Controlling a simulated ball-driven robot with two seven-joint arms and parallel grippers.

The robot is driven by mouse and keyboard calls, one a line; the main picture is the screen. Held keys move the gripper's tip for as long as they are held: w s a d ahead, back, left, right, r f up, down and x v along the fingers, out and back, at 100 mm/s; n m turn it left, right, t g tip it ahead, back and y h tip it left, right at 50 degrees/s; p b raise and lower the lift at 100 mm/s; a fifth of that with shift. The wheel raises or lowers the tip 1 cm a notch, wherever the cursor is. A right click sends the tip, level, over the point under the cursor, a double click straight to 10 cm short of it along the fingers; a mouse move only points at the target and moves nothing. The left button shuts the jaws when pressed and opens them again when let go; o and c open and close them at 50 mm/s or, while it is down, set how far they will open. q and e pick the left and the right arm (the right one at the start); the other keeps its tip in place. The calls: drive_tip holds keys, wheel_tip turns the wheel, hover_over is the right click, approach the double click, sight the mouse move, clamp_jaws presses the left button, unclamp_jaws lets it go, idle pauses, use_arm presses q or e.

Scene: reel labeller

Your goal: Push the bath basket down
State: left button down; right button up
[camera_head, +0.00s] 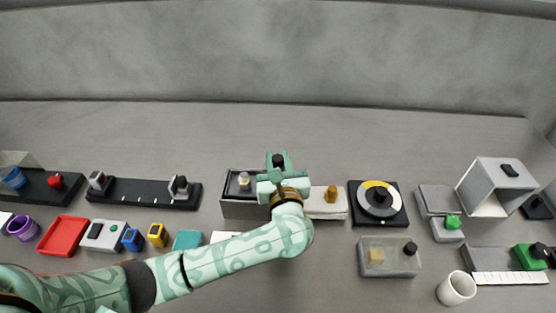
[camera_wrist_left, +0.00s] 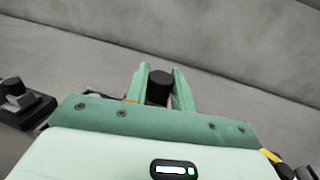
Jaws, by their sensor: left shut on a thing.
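A grey open bath box (camera_head: 236,209) with a dark inside stands at the middle of the table. My left gripper (camera_head: 278,165) is over its right end, with the fingers pointing away from me. The fingers are shut on a black knob (camera_head: 279,157). The black knob also shows between both fingertips in the left wrist view (camera_wrist_left: 159,87). I take this knob to be the basket's handle; the basket itself is hidden behind my gripper and wrist, so its height cannot be told. My right gripper is not in view.
A small pale-topped knob (camera_head: 244,180) stands in the left part of the box. A white block with an amber knob (camera_head: 331,194) is close on the right, then a dial (camera_head: 379,200). A black rail (camera_head: 140,193) lies to the left. The table behind is clear.

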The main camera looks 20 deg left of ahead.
use_arm(q)
wheel_tip(320, 180, down, 6)
drive_tip(key=b, duration=0.4)
drive_tip(key=shift+f, duration=0.15)
drive_tip(key=shift+s, duration=0.1)
drive_tip(key=c, duration=1.2)
unclamp_jaws()
drive_tip(key=shift+s+d, duration=0.1)
drive_tip(key=v, duration=1.6)
drive_tip(key=shift+p, duration=0.35)
